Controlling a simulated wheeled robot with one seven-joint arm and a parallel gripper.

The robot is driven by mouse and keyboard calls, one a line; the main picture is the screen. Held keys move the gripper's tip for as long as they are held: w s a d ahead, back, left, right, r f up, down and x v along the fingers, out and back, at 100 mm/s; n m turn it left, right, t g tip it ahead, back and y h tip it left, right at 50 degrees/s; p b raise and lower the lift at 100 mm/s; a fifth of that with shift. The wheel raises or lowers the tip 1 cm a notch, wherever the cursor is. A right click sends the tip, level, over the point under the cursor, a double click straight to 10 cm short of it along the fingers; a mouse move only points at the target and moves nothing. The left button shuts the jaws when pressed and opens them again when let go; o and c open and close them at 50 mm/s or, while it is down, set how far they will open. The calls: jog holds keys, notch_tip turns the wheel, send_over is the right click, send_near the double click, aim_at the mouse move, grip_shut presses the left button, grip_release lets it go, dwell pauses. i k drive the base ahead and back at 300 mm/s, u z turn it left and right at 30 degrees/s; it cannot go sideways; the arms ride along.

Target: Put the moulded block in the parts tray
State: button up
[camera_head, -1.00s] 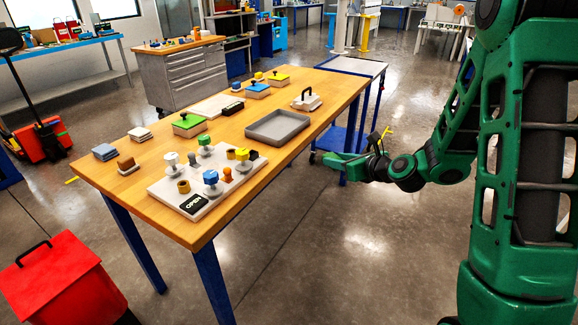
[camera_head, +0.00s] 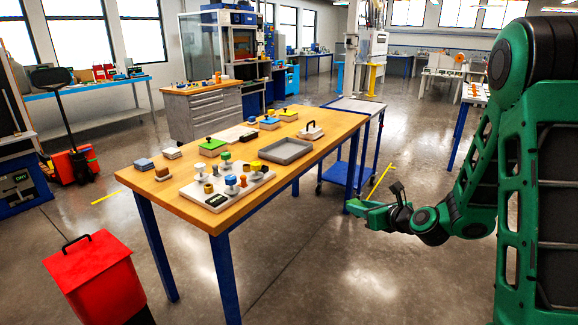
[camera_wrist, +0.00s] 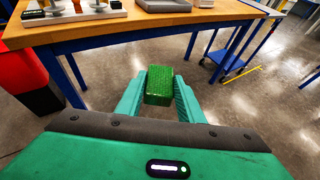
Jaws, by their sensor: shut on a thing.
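The moulded block (camera_wrist: 159,86) is a green, roughly box-shaped piece between the two fingers in the wrist view. My gripper (camera_head: 362,208) is shut on it and is out past the table's right-hand side, lower than the tabletop. In the head view the block cannot be made out at the fingers. The parts tray (camera_head: 287,151) is a shallow grey tray with a raised rim, on the right part of the wooden table. It looks empty. The gripper is apart from it, nearer to me and to the right.
The wooden table (camera_head: 221,221) has blue legs. A pale board (camera_head: 211,199) with several coloured knobs lies left of the tray, and a black-handled block (camera_head: 311,132) behind it. A cart (camera_head: 355,106) stands beyond the table. A red bin (camera_head: 95,279) is at front left.

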aim_at(285, 153)
jog(key=k, duration=0.9)
jog(key=z, duration=1.25)
jog(key=i, duration=1.4)
jog(key=u, duration=1.8)
jog(key=i, duration=0.3)
jog(key=u, duration=0.05)
